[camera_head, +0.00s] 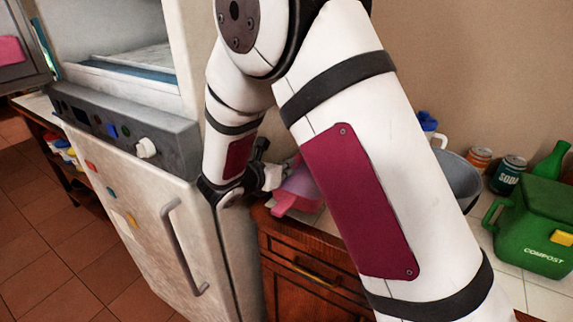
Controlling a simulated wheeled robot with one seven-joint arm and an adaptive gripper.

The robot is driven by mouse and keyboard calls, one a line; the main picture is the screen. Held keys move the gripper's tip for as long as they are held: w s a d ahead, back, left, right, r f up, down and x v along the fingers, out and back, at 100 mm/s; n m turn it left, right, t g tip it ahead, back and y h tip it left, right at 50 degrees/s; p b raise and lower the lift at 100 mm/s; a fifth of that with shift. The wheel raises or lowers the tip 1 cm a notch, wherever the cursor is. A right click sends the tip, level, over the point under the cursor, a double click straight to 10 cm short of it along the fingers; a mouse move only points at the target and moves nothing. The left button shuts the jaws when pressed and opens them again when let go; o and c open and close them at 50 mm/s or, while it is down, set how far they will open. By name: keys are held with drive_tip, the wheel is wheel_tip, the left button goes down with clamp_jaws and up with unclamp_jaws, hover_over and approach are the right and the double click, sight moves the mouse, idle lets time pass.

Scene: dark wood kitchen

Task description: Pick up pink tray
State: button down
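A pink, partly purple object (299,190), which looks like the pink tray, is at the counter's edge beside the fridge. My arm hides its right part, so its full shape does not show. My gripper (267,172) is just left of it, at the end of my white arm. The fingers look close to the pink object's left side, but I cannot tell whether they touch it or are open or shut.
The white fridge (150,215) stands close on the left of my gripper. On the counter at right are a grey bowl (460,178), soda cans (508,175), a green bottle (553,160) and a green compost bin (535,225). Another pink item (11,49) shows far left.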

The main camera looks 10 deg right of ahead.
sight(283, 195)
drive_tip(key=shift+s+a+r, duration=0.2)
drive_tip(key=shift+s+a, duration=0.65)
drive_tip(key=shift+s, duration=1.2)
drive_tip(key=shift+s+a+r, duration=0.25)
drive_tip(key=shift+s+a, duration=0.55)
drive_tip(key=shift+s, duration=1.2)
drive_tip(key=shift+s+a+r, duration=0.2)
drive_tip(key=shift+s+a, duration=0.65)
drive_tip(key=shift+s, duration=1.2)
drive_tip(key=shift+s+a, duration=0.1)
